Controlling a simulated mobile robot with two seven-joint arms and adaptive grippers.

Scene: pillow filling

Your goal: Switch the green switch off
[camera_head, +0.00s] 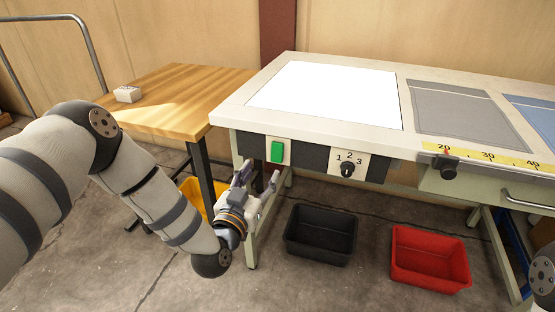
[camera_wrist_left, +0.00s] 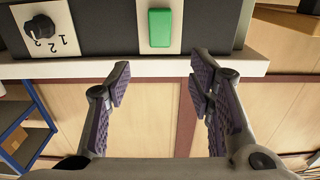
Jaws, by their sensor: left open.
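The green switch (camera_head: 277,152) sits on a pale plate on the front of the workbench. It also shows in the left wrist view (camera_wrist_left: 160,28), upside down at the top, ahead of the fingers. I cannot tell from its look whether it is on or off. My left gripper (camera_head: 258,176) is just below and left of the switch in the head view. In the left wrist view its two purple-padded fingers (camera_wrist_left: 160,82) are spread apart with nothing between them, and the switch is beyond the gap. Only a bit of my right arm shows at the right edge; its gripper is out of view.
A black rotary knob (camera_head: 347,169) marked 1, 2, 3 is right of the switch. The white-topped workbench (camera_head: 232,110) overhangs the panel. A wooden table (camera_head: 180,90) stands left. Black (camera_head: 320,258) and red (camera_head: 430,284) bins are on the floor below.

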